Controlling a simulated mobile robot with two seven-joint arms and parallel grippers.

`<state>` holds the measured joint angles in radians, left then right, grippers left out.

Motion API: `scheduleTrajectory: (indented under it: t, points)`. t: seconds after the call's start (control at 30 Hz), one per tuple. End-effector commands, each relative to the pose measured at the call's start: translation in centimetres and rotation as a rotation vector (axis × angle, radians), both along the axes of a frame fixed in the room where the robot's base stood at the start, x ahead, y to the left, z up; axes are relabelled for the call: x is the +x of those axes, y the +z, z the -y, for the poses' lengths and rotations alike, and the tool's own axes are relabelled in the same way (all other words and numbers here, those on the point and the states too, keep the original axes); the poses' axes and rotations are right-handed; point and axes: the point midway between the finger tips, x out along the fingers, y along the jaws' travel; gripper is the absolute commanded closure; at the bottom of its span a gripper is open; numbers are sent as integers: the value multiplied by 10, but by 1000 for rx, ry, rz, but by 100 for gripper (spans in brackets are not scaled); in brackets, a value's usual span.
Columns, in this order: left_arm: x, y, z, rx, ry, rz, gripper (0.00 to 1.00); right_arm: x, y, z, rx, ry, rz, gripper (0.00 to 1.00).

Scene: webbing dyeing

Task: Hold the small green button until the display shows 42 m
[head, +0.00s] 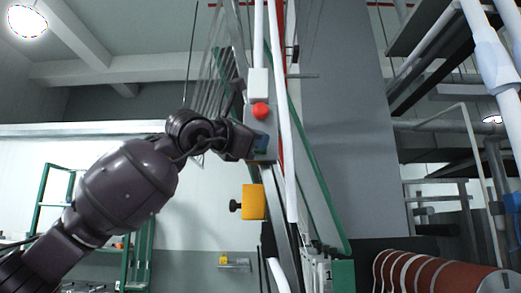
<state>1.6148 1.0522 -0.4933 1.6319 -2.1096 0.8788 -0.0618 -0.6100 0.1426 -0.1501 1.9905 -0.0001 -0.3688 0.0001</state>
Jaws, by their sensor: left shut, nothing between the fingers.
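A narrow grey control panel (261,125) is mounted on the machine near the middle of the head view, seen at a steep angle. A round red button (260,110) sticks out of it. My left gripper (250,142) is shut and empty. Its tip is at the panel, just below the red button; I cannot tell whether it touches. I cannot make out the small green button, which may be behind the gripper. No display reading is legible. My right gripper is not in view.
A yellow block (252,202) with a black knob sits below the panel. A pale box (258,82) is above the red button. Green frame bars (316,180) and pipes run close on the right. Brown rolls (440,273) lie at lower right.

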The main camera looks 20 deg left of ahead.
Motion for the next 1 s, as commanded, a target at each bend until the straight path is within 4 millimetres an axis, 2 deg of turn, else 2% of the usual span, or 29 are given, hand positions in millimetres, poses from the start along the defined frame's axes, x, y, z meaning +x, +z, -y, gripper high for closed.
scheduleTrajectory:
  t: [0.47, 1.0]
  points:
    - [-6, 0, 1, -1, 0, 1, 100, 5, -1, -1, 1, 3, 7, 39]
    - [-46, 0, 13, 0, 0, 2, 100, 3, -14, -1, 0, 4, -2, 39]
